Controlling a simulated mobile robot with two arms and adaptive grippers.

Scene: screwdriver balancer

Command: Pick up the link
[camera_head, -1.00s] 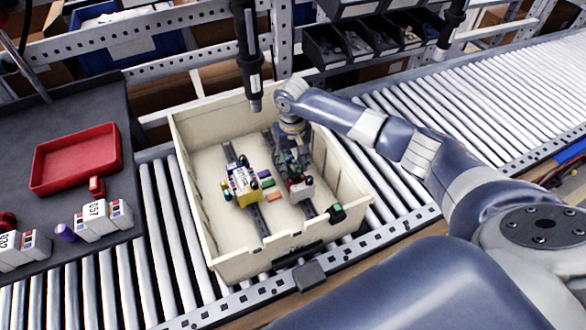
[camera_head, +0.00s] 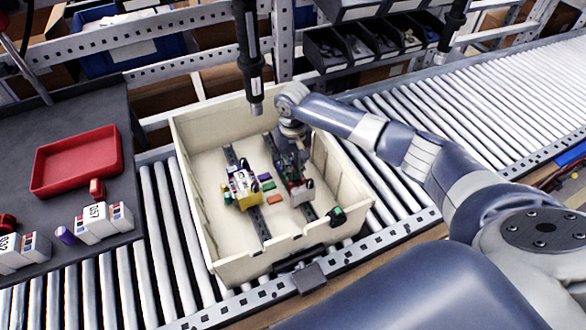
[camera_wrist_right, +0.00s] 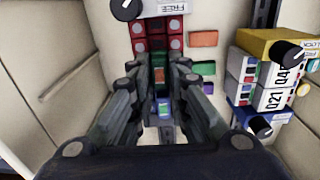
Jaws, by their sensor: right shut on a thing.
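My right gripper (camera_head: 290,166) reaches down into the cream bin (camera_head: 215,238), low over the far part of the right rail. In the right wrist view its fingers (camera_wrist_right: 158,72) are close together around a small piece with green and orange on it. The fingers hide most of this piece, and I cannot tell whether it is a link. Flat orange (camera_wrist_right: 203,38), green (camera_wrist_right: 203,68) and purple (camera_wrist_right: 202,87) bars lie on the bin floor beside the rail. A red block (camera_wrist_right: 156,25) sits just beyond the fingertips. My left gripper is not in view.
A yellow and white block group (camera_head: 243,187) sits on the left rail. The bin walls stand close around my right gripper. A dark hanging screwdriver (camera_head: 250,60) is beside the arm. A red tray (camera_head: 78,160) lies on the left table.

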